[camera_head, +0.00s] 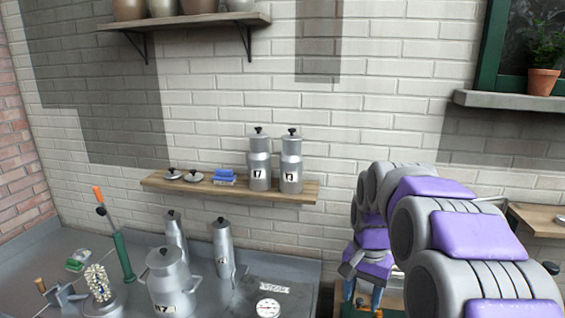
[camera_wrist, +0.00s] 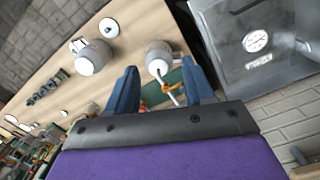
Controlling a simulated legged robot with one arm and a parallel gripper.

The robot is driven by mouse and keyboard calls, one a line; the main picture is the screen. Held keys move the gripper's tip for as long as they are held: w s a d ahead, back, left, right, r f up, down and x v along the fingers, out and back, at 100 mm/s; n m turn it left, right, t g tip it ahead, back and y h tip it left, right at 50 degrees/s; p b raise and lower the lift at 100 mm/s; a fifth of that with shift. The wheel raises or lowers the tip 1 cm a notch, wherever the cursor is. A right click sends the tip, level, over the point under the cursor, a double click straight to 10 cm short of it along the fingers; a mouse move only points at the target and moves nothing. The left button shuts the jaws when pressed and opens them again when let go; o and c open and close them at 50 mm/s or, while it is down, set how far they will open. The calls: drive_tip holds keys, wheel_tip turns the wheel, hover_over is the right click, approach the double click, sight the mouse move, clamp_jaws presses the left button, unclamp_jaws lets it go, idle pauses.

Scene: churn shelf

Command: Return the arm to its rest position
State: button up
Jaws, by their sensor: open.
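My arm, grey with purple pads, fills the right side of the head view. It bends down, with my gripper (camera_head: 364,294) at its lower left end, right of the metal counter. In the wrist view the two blue fingers of my gripper (camera_wrist: 159,68) are spread apart. A grey cylindrical container (camera_wrist: 160,58) and a thin rod with an orange part show in the gap between them. They seem to lie beyond the fingertips, and I see no grip on them. The fingertips are partly hidden in the head view.
A wooden wall shelf (camera_head: 225,188) holds two numbered metal churns (camera_head: 260,165) (camera_head: 291,168), lids and a blue stack (camera_head: 223,176). The metal counter (camera_head: 130,255) holds a large churn (camera_head: 170,283), two slim cans and a green-and-orange tool (camera_head: 122,256). A window ledge (camera_head: 510,103) is at upper right.

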drive_tip(key=s+a+f+n+b, duration=0.1)
drive_tip(key=s+f+n+b, duration=0.2)
drive_tip(key=s, duration=1.3)
drive_tip(key=s+a+f+n+g+b, duration=0.1)
drive_tip(key=s+a+f+n+b, duration=0.1)
drive_tip(key=s+f, duration=0.7)
drive_tip(key=s+n+b, duration=0.1)
drive_tip(key=s, duration=0.6)
drive_tip(key=shift+a+f+n, duration=0.15)
drive_tip(key=shift+f+n, duration=0.05)
drive_tip(key=shift+n, duration=0.2)
